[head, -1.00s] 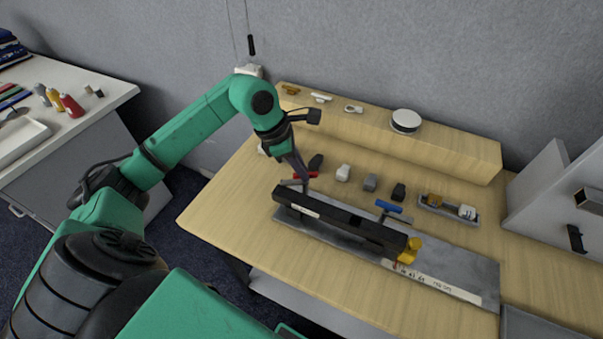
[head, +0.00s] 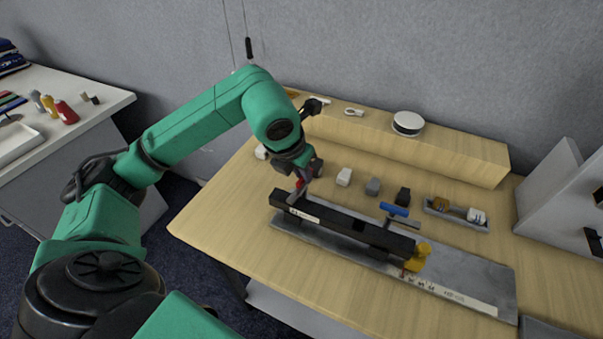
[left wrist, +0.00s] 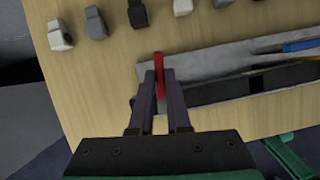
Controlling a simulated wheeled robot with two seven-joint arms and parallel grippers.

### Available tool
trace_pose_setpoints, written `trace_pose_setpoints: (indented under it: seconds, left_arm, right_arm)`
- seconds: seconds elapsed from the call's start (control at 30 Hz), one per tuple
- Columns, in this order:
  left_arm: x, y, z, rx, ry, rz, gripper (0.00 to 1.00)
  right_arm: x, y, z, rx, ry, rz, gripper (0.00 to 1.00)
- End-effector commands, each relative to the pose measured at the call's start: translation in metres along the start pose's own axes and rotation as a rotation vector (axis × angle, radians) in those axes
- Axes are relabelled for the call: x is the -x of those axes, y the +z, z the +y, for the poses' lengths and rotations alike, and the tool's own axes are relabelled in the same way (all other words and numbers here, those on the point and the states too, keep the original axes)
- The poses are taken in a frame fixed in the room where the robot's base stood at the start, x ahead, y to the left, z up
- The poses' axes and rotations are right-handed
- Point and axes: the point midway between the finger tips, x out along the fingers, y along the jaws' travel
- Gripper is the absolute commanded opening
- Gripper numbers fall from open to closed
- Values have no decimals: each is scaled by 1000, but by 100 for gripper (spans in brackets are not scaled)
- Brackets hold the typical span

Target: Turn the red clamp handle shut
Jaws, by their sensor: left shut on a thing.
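The red clamp handle (head: 299,183) is at the left end of the long black bar (head: 345,225), mostly covered by my gripper in the head view. In the left wrist view the red handle (left wrist: 159,66) stands out between the two fingers. My left gripper (head: 296,192) is shut on it, and its fingertips (left wrist: 159,78) lie on either side of the handle. The clamp's base under the handle is hidden. A blue handle (head: 394,209) sits near the right end of the bar; it also shows at the right edge of the left wrist view (left wrist: 300,45).
The bar lies on a grey plate (head: 470,275) on the wooden table. Several small blocks, such as a white one (head: 344,177) and a black one (head: 403,196), stand behind it. A small tray (head: 455,214) is to the right. A yellow piece (head: 422,253) is at the bar's right end.

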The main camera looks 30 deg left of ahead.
Motion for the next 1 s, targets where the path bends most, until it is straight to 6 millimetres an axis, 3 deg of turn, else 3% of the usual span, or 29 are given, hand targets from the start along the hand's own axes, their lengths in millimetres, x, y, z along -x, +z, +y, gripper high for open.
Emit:
trace_pose_setpoints:
  seconds: [0.3,0.83,0.87,0.9,1.0]
  left_arm:
    - [2,2,-1,119,48,-7,0]
    - [2,3,0,142,57,-9,0]
    - [2,3,0,142,57,-9,26]
    - [2,3,0,142,57,-8,42]
    - [1,2,-1,141,57,-6,45]
  right_arm:
    - [-3,0,0,0,0,0,72]
    - [-4,0,0,0,0,0,72]
    - [-4,0,0,0,0,0,72]
    - [-4,0,0,0,0,0,72]
    - [-4,0,0,0,0,0,72]
